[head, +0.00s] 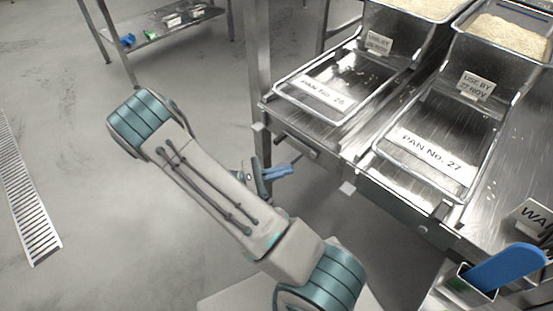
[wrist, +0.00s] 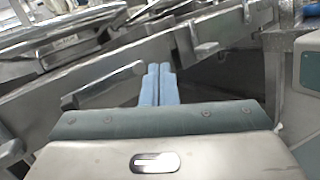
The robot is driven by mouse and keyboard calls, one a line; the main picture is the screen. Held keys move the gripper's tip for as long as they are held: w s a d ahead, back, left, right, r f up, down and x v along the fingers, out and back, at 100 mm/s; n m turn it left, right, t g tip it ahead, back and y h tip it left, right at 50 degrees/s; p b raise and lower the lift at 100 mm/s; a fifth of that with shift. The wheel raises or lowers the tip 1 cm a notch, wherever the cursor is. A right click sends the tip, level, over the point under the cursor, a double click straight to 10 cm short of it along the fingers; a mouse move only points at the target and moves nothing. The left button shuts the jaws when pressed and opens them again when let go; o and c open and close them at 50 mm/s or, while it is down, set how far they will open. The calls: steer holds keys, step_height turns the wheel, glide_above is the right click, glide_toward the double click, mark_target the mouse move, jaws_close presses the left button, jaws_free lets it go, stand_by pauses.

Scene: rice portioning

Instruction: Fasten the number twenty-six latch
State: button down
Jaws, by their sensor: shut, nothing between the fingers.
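The number 26 pan (head: 325,88) lies flat on the steel counter, its card's last digit hard to read. On the counter's front edge below it is a dark bar-like latch (head: 290,139), with a round pivot at its right end. In the wrist view a long metal lever (wrist: 105,84) with a blocky end sits on the front rail, left of my fingers. My gripper (head: 291,171) is shut and empty, its blue fingers pressed together. It is in front of and below the counter edge. In the wrist view the fingertips (wrist: 159,66) point toward the rail; I cannot tell whether they touch it.
The number 27 pan (head: 427,160) lies to the right, with rice hoppers (head: 510,35) behind. A small grey block (head: 348,187) juts from the front edge. A blue-handled tool (head: 508,267) stands in a holder at lower right.

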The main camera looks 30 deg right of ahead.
steer(key=w+a+f+n+t+h+b, duration=0.1)
steer(key=w+f+n+t+b, duration=0.1)
steer(key=f+n+t, duration=0.5)
steer(key=w+a+f+n+t+h+b, duration=0.2)
steer(key=f+n+t, duration=0.5)
steer(key=t, duration=0.5)
steer(key=shift+w+f+n+b, duration=0.4)
steer(key=shift+w+n+b, duration=0.25)
steer(key=shift+b, duration=0.3)
steer(key=shift+d, duration=0.1)
steer(key=w+d+r, duration=0.2)
steer(key=d+r, duration=0.1)
steer(key=r, duration=0.2)
steer(key=w+d+r+b, duration=0.1)
steer(key=w+d+r, duration=0.1)
steer(key=r, duration=0.4)
steer(key=shift+w+d, duration=0.15)
steer(key=shift+d, duration=0.25)
steer(key=shift+h, duration=0.3)
